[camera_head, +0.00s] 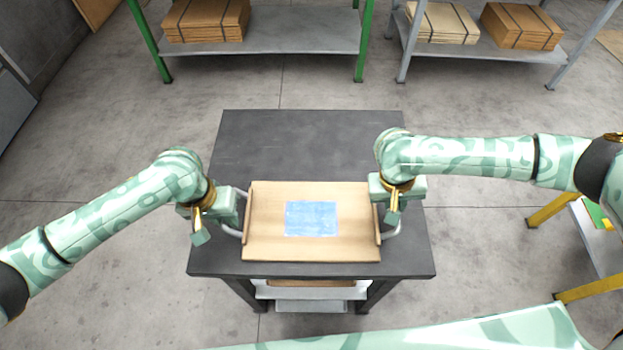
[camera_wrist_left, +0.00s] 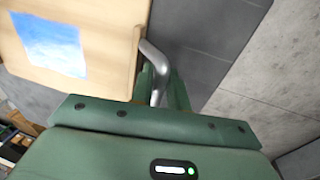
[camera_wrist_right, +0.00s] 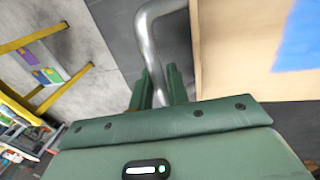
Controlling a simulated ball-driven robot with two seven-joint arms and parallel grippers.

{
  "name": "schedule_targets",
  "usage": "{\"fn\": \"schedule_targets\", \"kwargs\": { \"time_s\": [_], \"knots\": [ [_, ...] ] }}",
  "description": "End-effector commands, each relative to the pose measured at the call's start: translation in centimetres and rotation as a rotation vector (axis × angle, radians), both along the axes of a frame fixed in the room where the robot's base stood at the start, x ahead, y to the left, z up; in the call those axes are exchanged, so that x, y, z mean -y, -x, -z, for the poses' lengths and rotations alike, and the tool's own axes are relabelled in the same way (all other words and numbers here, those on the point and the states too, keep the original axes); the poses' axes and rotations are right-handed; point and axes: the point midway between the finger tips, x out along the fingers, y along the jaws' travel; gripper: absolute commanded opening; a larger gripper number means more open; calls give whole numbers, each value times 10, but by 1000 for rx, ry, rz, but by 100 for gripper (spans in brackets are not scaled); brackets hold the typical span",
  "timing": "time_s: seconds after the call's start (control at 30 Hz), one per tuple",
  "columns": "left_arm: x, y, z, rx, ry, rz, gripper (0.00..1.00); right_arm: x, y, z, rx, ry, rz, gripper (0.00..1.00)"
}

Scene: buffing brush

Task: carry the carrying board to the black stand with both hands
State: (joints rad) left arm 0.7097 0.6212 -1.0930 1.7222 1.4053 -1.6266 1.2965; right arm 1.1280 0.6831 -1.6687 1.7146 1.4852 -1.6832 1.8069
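The carrying board (camera_head: 262,240) is a light wooden tray with raised side rails and a metal handle at each side. It lies level over the front part of the dark table-like stand (camera_head: 290,140); I cannot tell whether it touches the top. My left gripper (camera_head: 228,212) has its fingers closely around the left handle, seen in the left wrist view (camera_wrist_left: 158,88). My right gripper (camera_head: 402,205) has its fingers closely around the right handle, seen in the right wrist view (camera_wrist_right: 155,85). In the head view the fingertips are mostly hidden.
A blue patch (camera_head: 311,218) lies flat on the board. The back of the dark top is bare. Shelves with cardboard stacks (camera_head: 207,18) stand at the far side. A yellow-legged rack (camera_head: 590,288) is at the right. Concrete floor is open on the left.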

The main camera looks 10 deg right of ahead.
Motion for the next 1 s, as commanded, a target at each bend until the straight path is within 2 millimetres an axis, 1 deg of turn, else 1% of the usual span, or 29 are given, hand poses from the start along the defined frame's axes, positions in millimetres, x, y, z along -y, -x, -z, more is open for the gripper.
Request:
{"fn": "schedule_targets", "kwargs": {
  "time_s": [0.03, 0.07, 0.33, 0.43, 0.57, 0.7, 0.8, 0.9, 1.0],
  "knots": [
    [0, -1, -3, 3, -1, -1, 32, 0, 0, -2, 1, 0, 1, 32],
    [0, -1, -3, 3, 0, -1, 34, 0, 0, -3, 2, 0, 1, 34],
    [0, -1, -5, 3, 1, 0, 34, 0, 0, -3, 2, -1, 1, 34],
    [-2, -1, -12, 5, 1, 1, 34, 0, 0, -3, 2, -2, 1, 34],
    [-6, -2, -37, 8, 1, 1, 34, 0, 0, -3, 1, -2, 1, 34],
    [-13, -1, -71, 10, 1, 0, 34, -1, 0, -3, 1, -2, 1, 34],
    [-17, -1, -92, 9, 0, 0, 34, -1, 0, -3, 1, -2, 1, 34],
    [-20, 0, -108, 6, 0, 1, 34, -1, 0, -3, 1, -2, 0, 34],
    [-22, 1, -117, 5, 1, -1, 34, -1, 0, -4, 2, -2, 0, 34]
  ]
}}
